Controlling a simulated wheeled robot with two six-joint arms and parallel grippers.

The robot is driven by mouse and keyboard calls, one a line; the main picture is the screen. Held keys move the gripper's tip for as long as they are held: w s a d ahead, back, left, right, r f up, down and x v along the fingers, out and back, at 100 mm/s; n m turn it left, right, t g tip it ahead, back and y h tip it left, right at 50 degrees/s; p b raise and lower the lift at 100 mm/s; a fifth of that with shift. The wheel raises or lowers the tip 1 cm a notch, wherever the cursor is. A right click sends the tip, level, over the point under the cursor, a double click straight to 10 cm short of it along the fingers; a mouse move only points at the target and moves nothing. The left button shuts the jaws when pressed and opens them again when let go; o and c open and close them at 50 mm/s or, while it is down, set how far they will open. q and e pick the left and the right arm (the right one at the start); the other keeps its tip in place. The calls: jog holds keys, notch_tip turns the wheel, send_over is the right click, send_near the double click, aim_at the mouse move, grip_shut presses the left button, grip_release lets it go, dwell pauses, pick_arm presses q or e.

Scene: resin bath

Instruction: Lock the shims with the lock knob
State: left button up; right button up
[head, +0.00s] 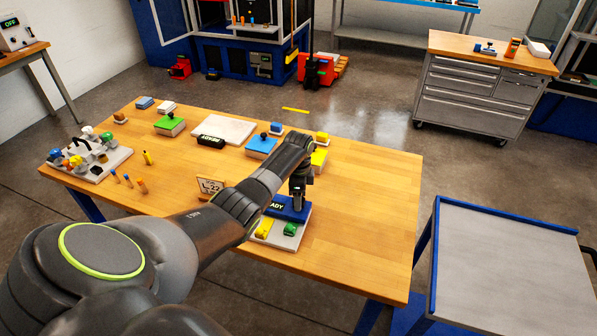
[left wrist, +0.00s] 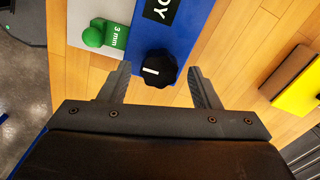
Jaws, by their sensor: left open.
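A black ridged knob with a white mark (left wrist: 158,68) sits on a blue block (left wrist: 196,28) with a dark display. My left gripper (left wrist: 159,72) is open around this knob, with a gap on each side and no visible contact. I cannot make out which parts are the shims. My right gripper is not in view.
A light plate (head: 290,241) under the block carries a yellow piece (head: 263,227) and a green piece (head: 290,229). A "L-22" sign (head: 210,186) stands to the left. Yellow and blue boxes (head: 261,146) are behind. The wooden table (head: 365,200) is clear to the right.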

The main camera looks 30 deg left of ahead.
pick_arm(q)
notch_tip(320, 180, up, 17)
jog(key=b, duration=0.1)
jog(key=shift+f, duration=0.2)
jog(key=shift+f, duration=0.1)
dwell(0.4)
